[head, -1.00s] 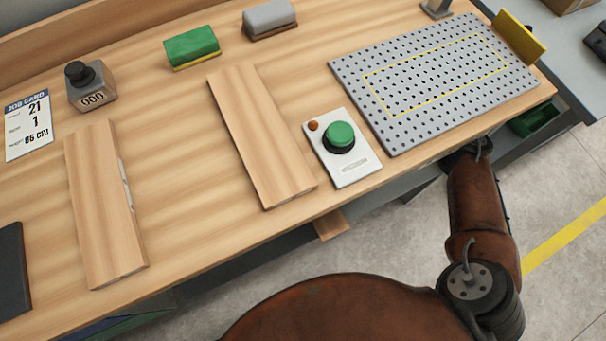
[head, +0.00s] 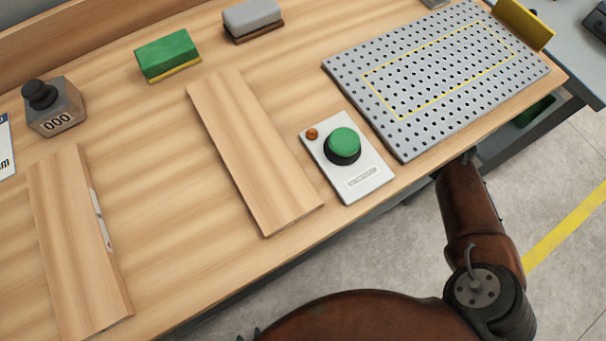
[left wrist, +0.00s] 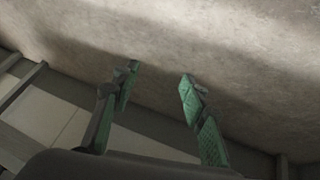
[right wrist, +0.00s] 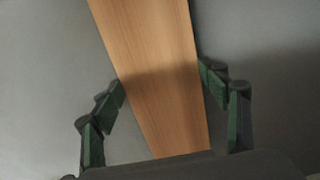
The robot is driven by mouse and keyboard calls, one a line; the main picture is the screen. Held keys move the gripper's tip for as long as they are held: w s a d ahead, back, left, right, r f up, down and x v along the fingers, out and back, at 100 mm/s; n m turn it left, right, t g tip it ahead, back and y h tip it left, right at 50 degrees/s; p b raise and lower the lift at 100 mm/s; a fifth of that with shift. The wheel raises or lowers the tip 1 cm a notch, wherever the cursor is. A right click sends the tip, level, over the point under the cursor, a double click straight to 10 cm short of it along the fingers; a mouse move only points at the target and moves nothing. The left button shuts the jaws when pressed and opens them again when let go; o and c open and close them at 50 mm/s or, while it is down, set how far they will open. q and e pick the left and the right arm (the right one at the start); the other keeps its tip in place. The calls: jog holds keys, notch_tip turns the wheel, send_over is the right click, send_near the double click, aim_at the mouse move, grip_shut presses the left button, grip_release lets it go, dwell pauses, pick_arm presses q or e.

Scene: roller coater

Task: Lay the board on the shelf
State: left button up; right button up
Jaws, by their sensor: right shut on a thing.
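A wooden board (right wrist: 148,35) lies between the fingers of my right gripper (right wrist: 162,82), which is shut on it, in the right wrist view. Its far end runs out of the top of that picture over a plain grey surface (right wrist: 255,50). I cannot tell whether that surface is the shelf or whether the board touches it. In the head view the held board and right gripper are hidden; my right arm reaches towards the bench edge.
On the bench top (head: 170,190) lie two other wooden boards (head: 255,155) (head: 75,240), a green-button box (head: 345,165) and a perforated plate (head: 430,80). Green (head: 168,55) and grey (head: 252,18) blocks and a counter (head: 55,105) stand behind.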

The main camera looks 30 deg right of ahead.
jog(key=shift+f, duration=0.2)
pick_arm(q)
jog(key=shift+f, duration=0.2)
pick_arm(e)
jog(key=o, duration=1.4)
jog(key=shift+r, duration=0.15)
jog(key=shift+r, duration=0.3)
notch_tip(320, 180, up, 3)
jog(key=shift+w+f+p, duration=0.1)
jog(key=shift+f+p, duration=0.05)
jog(key=shift+p, duration=0.6)
notch_tip(320, 180, up, 4)
jog(key=shift+f+p, duration=0.25)
jog(key=shift+p, duration=0.5)
pick_arm(q)
jog(key=s+a+r+g, duration=0.2)
jog(key=s+r, duration=0.1)
jog(key=r, duration=0.2)
jog(key=shift+s+a+r+g+y, duration=0.2)
jog(key=shift+s+a+g+y, duration=0.1)
jog(key=shift+s, duration=0.1)
pick_arm(e)
jog(key=shift+r, duration=0.4)
